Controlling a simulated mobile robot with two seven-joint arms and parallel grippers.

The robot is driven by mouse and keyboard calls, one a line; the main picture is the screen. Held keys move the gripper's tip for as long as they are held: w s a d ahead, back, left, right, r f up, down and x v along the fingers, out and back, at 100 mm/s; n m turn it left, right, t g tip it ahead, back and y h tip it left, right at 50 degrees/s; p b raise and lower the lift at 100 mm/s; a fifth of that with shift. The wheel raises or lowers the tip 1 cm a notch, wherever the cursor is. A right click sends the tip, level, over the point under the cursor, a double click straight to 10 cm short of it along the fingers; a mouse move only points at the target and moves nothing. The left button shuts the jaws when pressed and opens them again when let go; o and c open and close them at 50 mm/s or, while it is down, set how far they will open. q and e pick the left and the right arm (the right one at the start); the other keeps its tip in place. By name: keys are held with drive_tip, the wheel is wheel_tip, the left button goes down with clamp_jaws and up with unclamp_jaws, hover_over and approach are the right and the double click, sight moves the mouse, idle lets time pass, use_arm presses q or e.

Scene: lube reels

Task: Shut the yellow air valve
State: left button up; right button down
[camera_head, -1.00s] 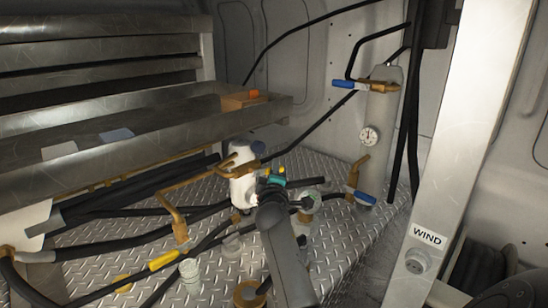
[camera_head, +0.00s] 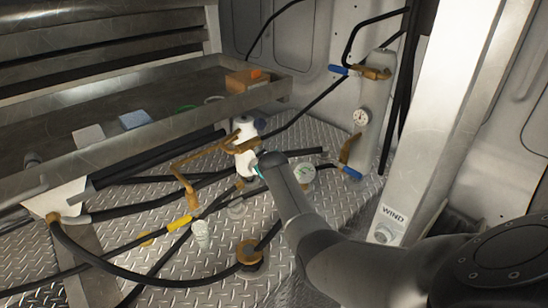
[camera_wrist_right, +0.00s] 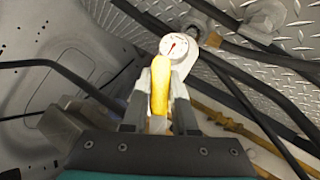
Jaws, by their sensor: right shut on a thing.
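The yellow air valve's handle (camera_wrist_right: 159,76) shows in the right wrist view, pointing up toward a round white gauge. My right gripper (camera_wrist_right: 159,104) is shut on this handle, with a grey finger on either side. In the head view my right arm reaches in from the lower right to beside a white cylinder (camera_head: 246,162). There its wrist hides the fingers and the held handle; only a sliver of teal gripper shows. My left gripper is not in view.
The white gauge (camera_wrist_right: 178,47) sits just beyond the fingertips. Black hoses (camera_head: 160,207) and brass pipes (camera_head: 187,190) cross the treadplate floor. Another yellow handle (camera_head: 180,223) lies on a hose to the left.

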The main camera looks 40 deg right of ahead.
drive_tip(key=shift+a+m+y, duration=0.2)
drive_tip(key=shift+m+y, duration=0.1)
drive_tip(key=shift+y, duration=0.1)
drive_tip(key=shift+s+a+f+m+g+y+p, duration=0.1)
drive_tip(key=shift+a+f+m+g+y+p, duration=0.15)
drive_tip(key=shift+a+y+p, duration=0.35)
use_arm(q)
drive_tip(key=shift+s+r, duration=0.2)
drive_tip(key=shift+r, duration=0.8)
use_arm(e)
drive_tip(key=shift+a+f+m+y, duration=0.15)
drive_tip(key=shift+a+m+y, duration=0.55)
drive_tip(key=shift+y, duration=0.4)
drive_tip(key=shift+a, duration=0.1)
drive_tip(key=c, duration=0.7)
unclamp_jaws()
use_arm(q)
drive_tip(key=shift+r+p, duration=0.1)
drive_tip(key=shift+p, duration=0.2)
